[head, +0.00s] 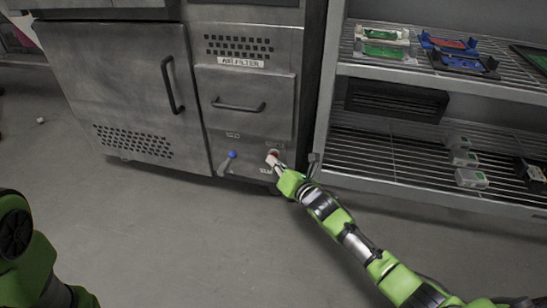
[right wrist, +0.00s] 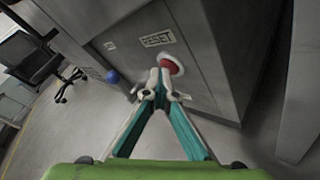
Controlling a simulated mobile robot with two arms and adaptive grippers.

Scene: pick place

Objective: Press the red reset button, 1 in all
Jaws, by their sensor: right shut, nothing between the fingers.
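The red reset button (right wrist: 168,64) sits in a pale round collar on the grey cabinet front, below a label reading RESET. In the head view only a bit of the red button (head: 273,154) shows behind the fingers. My right gripper (right wrist: 160,74) is shut and empty, with its fingertips at the button's lower left edge. They look touching or very close; I cannot tell which. In the head view the right gripper (head: 274,161) is at the cabinet's lower right part. My left gripper is not in view; only part of my left arm shows at the lower left.
A blue-knobbed lever (head: 232,155) sticks out left of the button. An air filter drawer (head: 245,103) is above. A wire shelf rack (head: 370,180) with small boxes and parts stands close on the right. The floor in front is clear. The wrist view shows an office chair (right wrist: 35,60).

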